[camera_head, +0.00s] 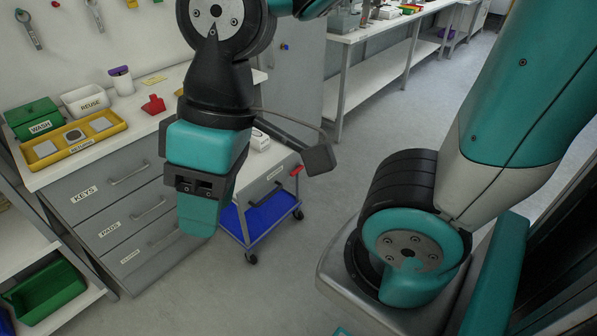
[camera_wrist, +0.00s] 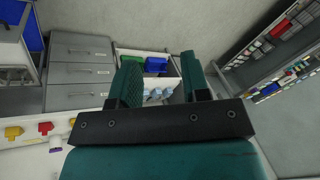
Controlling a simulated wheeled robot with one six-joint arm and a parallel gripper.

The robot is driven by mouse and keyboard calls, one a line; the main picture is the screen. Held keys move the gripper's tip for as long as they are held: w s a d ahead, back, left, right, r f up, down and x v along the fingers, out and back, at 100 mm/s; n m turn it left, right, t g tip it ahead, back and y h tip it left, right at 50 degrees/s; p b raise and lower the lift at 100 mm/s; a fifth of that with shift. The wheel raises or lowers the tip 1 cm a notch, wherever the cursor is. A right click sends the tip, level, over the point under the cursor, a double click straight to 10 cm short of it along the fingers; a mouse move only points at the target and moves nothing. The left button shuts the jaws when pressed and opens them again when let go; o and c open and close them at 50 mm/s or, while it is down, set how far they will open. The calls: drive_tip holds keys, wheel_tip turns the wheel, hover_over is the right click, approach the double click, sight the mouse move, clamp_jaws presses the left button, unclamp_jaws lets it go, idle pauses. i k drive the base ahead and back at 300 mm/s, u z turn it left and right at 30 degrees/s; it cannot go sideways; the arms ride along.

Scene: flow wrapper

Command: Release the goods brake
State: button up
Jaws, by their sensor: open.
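A small trolley with a blue lower deck (camera_head: 268,214) stands on the floor beside the drawer unit, with dark castors under it. A small red part (camera_head: 296,171) sits at its upper right corner; I cannot tell for sure whether it is the goods brake. My gripper (camera_head: 198,222) points down in front of the drawers, to the left of the trolley and apart from it. In the wrist view my gripper (camera_wrist: 162,75) is open, its two teal fingers apart with nothing held between them. What seems to be the trolley shows blue (camera_wrist: 33,35) at the upper left there.
The drawer unit (camera_head: 118,225) carries a green WASH box (camera_head: 33,118), a white REUSE bin (camera_head: 85,101), a yellow tray (camera_head: 101,141) and a red object (camera_head: 153,104). A green bin (camera_head: 45,293) lies on the lower left shelf. Grey floor (camera_head: 290,265) is clear before the trolley.

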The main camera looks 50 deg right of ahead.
sight(298, 167)
drive_tip(key=k, duration=0.6)
drive_tip(key=z, duration=0.75)
drive_tip(key=i, duration=1.55)
drive_tip(key=u, duration=0.6)
